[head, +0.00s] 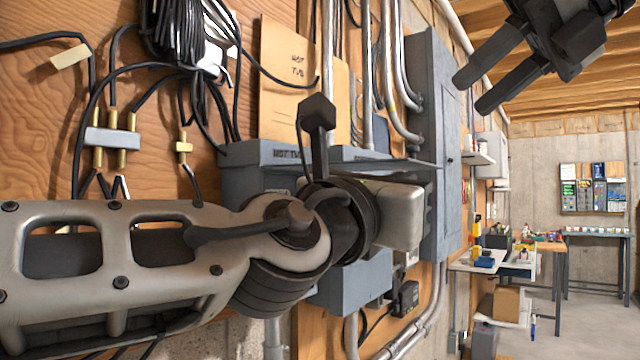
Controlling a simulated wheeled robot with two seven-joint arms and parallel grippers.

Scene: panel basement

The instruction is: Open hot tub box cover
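The grey hot tub box (258,153), with "HOT TUB" lettering on its upper edge, is on the wooden wall at the centre. A flat grey panel (415,163) sticks out at its upper right; I cannot tell whether it is the cover's edge or how far it is open. My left arm crosses in front of the box and hides most of its face. The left fingers cannot be made out clearly at the arm's far end. My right gripper (470,94) is at the upper right, well apart from the box. Its two dark fingers are apart and empty.
A tall grey electrical panel (432,130) stands right of the box. Conduits (367,80) run above it, and black cables with connectors (112,138) hang at the left. Shelves (495,260) and a workbench (557,247) are further right. The floor (590,325) at the lower right looks clear.

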